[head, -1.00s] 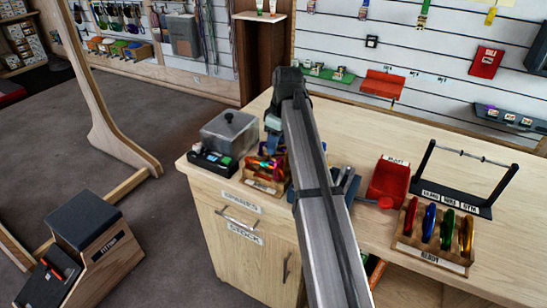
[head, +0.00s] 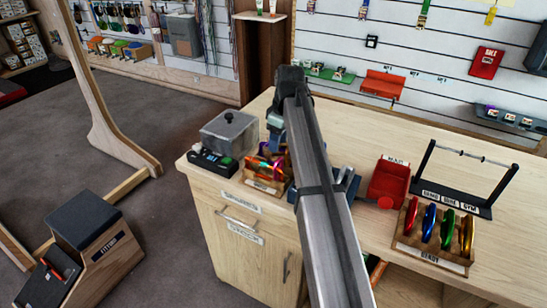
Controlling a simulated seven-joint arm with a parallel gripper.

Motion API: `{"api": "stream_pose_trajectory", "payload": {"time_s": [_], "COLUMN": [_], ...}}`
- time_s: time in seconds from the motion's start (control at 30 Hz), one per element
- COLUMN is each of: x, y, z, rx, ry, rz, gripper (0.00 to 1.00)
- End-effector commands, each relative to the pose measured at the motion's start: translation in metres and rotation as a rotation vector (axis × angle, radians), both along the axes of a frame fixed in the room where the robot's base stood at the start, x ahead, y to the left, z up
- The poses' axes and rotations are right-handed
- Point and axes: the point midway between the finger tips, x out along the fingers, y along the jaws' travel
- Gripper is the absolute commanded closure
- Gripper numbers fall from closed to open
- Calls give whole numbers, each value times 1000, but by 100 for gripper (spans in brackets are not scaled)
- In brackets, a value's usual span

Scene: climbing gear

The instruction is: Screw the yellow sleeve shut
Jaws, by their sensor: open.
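My gripper (head: 275,143) points down at the back left of the wooden counter, over a small wooden tray (head: 262,185) of coloured carabiners (head: 268,168). It is open, and its fingertips are small and partly lost against the carabiners. I cannot make out a yellow sleeve on any of them. My arm crosses the middle of the view and hides part of the counter behind the tray. A blue-grey fixture (head: 346,183) shows just right of my arm, and I cannot tell whether it holds anything.
A clear lidded box (head: 229,140) and a black device (head: 210,163) stand left of the tray. To the right are a red bin (head: 388,183), a rack of carabiners (head: 430,256) and a black bar stand (head: 455,198). The counter's back middle is clear.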

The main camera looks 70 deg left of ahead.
Motion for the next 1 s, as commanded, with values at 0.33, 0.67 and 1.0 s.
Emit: {"api": "stream_pose_trajectory", "payload": {"time_s": [0.33, 0.67, 1.0], "x": [2, 2, 2], "y": [2, 2, 2], "z": [-1, -9, -18], "rx": [0, 1, 1], "ry": [0, -1, -1], "rz": [0, 0, 0], "gripper": [53, 53, 53]}}
